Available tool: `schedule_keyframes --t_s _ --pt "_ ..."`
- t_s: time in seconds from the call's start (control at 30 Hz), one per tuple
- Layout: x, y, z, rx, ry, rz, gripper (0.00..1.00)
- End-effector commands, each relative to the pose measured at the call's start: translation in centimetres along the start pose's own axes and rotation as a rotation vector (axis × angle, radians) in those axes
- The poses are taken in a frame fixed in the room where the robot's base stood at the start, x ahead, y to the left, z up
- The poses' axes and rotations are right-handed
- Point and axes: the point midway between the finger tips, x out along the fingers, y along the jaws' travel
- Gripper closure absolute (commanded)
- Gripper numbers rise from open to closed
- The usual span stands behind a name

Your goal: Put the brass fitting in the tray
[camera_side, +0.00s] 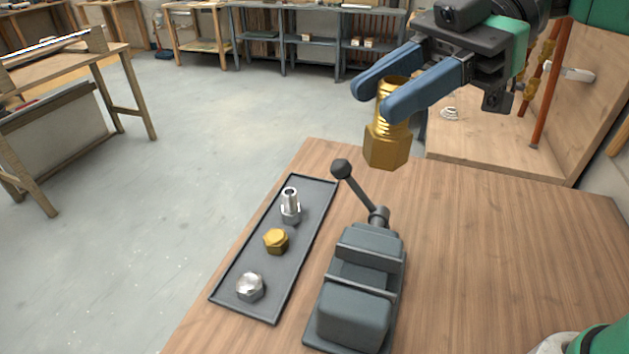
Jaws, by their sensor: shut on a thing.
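The brass fitting (387,145) has a threaded upper part and a hex lower part. My gripper (381,95) has blue fingers and is shut on its threaded part, holding it upright in the air above the back of the wooden table. The dark tray (231,290) lies on the table, lower and to the left of my gripper. In the tray are a silver threaded fitting (290,206), a brass hex piece (276,241) and a silver hex piece (250,287), in a row with gaps between them.
A grey vise-like tool (356,290) with a ball-ended lever (342,169) stands just right of the tray, below the held fitting. The wooden table (490,270) is clear to the right. A wooden booth panel with pipes (553,90) stands behind at the right.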

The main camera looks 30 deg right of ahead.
Motion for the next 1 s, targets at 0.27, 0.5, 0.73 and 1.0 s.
schedule_keyframes --t_s 0.27,0.5,0.73,1.0 --pt "-0.4 4.2 -0.7 0.036 -0.007 0.082 1.0" --pt "-0.4 13.8 1.2 0.117 -0.012 0.271 1.0" --pt "-0.4 20.7 4.1 0.176 -0.007 0.42 1.0" --pt "-0.1 23.4 6.4 0.2 -0.001 0.483 1.0"
